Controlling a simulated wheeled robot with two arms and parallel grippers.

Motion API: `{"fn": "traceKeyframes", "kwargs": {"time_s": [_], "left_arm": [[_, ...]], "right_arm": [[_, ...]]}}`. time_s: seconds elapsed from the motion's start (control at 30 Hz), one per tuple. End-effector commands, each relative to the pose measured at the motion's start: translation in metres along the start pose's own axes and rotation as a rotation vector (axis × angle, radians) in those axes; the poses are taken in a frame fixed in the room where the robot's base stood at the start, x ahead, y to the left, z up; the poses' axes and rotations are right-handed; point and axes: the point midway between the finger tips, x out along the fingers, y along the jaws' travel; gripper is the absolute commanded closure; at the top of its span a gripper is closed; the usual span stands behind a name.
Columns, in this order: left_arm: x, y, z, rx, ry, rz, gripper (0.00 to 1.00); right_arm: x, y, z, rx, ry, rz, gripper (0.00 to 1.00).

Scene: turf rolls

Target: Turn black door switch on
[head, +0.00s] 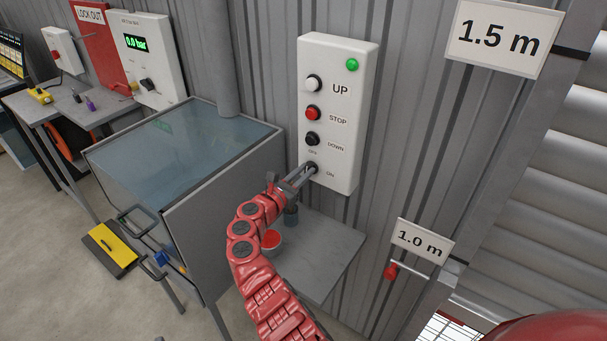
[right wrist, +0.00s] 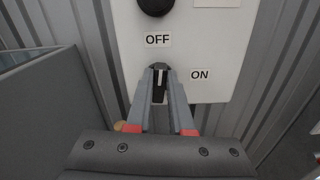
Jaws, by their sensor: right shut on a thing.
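The white door control panel (head: 341,110) is mounted on the corrugated wall. The black door switch (head: 312,167) is at its bottom, with OFF above it and ON to its right. In the right wrist view, the switch knob (right wrist: 160,83) shows a white line that stands about upright, toward the OFF side. My right gripper (head: 304,174) reaches up to the panel from below. Its fingers (right wrist: 159,92) are on both sides of the knob and shut on it, hiding part of it. My left gripper is not in view.
The panel also carries a black DOWN button (head: 312,138), a red STOP button (head: 313,113), a white UP button (head: 313,83) and a green light (head: 352,65). A grey cabinet (head: 215,225) stands left.

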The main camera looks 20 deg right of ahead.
Motion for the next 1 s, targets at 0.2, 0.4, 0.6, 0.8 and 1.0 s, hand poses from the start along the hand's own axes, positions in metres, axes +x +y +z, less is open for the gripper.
{"fn": "traceKeyframes", "kwargs": {"time_s": [0.2, 0.4, 0.6, 0.8, 1.0], "left_arm": [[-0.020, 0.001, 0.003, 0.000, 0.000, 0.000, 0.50], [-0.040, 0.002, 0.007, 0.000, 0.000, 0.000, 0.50], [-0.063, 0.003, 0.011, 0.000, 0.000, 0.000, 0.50], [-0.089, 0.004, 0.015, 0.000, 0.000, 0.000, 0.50], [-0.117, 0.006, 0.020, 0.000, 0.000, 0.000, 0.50]], "right_arm": [[0.000, -0.003, -0.004, 0.182, -0.001, 0.000, 1.00], [0.000, -0.006, -0.006, 0.373, -0.001, 0.000, 1.00], [0.000, -0.007, -0.009, 0.564, 0.000, 0.002, 1.00], [0.000, -0.009, -0.010, 0.756, -0.001, 0.002, 1.00], [0.000, -0.012, -0.013, 0.944, -0.001, -0.001, 1.00]]}}
